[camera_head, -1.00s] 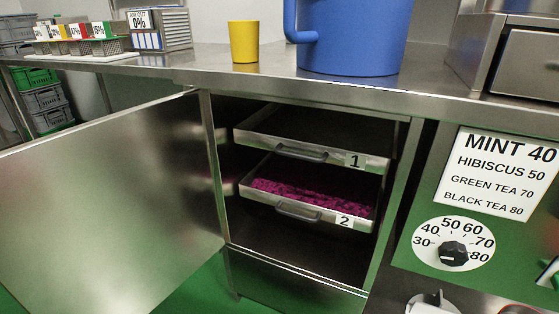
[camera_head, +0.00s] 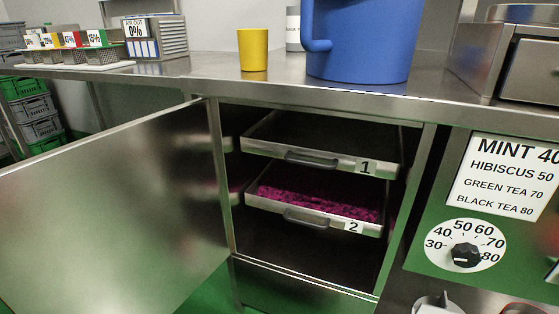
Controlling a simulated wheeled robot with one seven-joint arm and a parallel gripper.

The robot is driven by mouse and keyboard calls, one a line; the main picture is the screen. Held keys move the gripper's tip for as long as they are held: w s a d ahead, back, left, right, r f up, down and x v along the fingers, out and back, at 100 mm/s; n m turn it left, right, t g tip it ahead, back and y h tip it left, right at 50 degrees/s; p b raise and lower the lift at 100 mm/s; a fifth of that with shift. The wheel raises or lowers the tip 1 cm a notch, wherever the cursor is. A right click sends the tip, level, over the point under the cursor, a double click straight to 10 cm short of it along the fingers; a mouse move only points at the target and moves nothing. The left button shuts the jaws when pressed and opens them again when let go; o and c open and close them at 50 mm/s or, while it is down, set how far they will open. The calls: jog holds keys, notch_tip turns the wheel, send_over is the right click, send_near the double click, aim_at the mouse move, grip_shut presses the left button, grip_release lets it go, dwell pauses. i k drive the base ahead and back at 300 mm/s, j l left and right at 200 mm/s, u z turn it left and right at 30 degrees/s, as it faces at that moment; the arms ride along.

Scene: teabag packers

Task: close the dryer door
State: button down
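The dryer door (camera_head: 110,215) is a plain steel panel, hinged at the left side of the dryer opening. It stands wide open and swings out toward the left front. Inside the dryer (camera_head: 300,262) are two pull-out trays. The upper tray (camera_head: 318,161), marked 1, shows a dark inside. The lower tray (camera_head: 312,221), marked 2, holds purple-red loose material. Both trays sit inside the opening. My gripper is not clearly in view; a small white and grey shape at the bottom right cannot be made out.
A control panel with a dial (camera_head: 466,255) and a label sheet (camera_head: 508,177) is right of the opening. On the counter (camera_head: 215,77) stand a yellow cup (camera_head: 253,50), a blue jug (camera_head: 362,45) and small boxes at the left. Stacked crates (camera_head: 35,118) are at the far left.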

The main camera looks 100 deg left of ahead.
aim_at(127, 218)
jog(key=k+u, duration=0.2)
jog(key=u, duration=0.25)
jog(key=k+u, duration=0.2)
jog(key=u, duration=0.3)
